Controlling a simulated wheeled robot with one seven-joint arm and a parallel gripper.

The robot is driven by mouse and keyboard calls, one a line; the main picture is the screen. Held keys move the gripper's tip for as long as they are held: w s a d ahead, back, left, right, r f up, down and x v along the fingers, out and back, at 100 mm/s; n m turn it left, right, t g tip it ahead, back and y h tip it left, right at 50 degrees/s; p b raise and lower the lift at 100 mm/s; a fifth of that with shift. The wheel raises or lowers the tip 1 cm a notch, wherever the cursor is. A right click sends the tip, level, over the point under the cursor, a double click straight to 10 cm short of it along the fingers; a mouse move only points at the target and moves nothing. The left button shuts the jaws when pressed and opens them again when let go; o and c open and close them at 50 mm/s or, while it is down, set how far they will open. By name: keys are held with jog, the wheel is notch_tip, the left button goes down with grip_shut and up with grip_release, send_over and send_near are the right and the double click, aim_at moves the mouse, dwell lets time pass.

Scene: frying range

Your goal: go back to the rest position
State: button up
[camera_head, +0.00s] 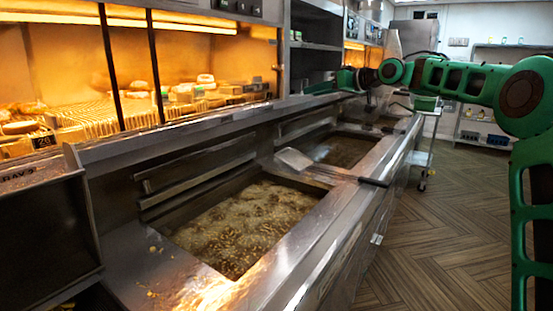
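My green arm comes in from the right edge and reaches across towards the far end of the frying range. My gripper (347,80) is at the far left end of the arm, dark and small, above the back ledge of the range. I cannot make out its fingers, and I see nothing clearly held in it. Part of the wrist and the far range are hidden behind the arm.
The near fryer vat (245,225) holds bubbling oil with food; another vat (342,150) lies behind it. A flat metal skimmer (293,158) rests across the divider, its black handle (372,182) over the front rim. A cart (421,160) stands beyond. The right floor (450,225) is clear.

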jog(key=s+d+f+m+g+h, duration=0.25)
jog(key=s+d+f, duration=0.35)
jog(key=s+d, duration=0.3)
jog(key=s+d+f+m+g+h, duration=0.1)
jog(key=s+d+f+m+h, duration=0.25)
jog(key=s+d+f, duration=0.5)
jog(key=s+d+f+m+g+h, duration=0.15)
jog(key=s+d+f+h, duration=0.3)
jog(key=s, duration=0.75)
jog(key=s+d+f+m+g, duration=0.1)
jog(key=s+f, duration=0.3)
jog(key=s, duration=0.7)
jog(key=s+d+f+m+g, duration=0.2)
jog(key=s+f+m, duration=0.1)
jog(key=s, duration=0.8)
jog(key=s+d+f+m+g, duration=0.2)
jog(key=s+f, duration=0.4)
jog(key=s, duration=0.5)
jog(key=shift+d, duration=0.2)
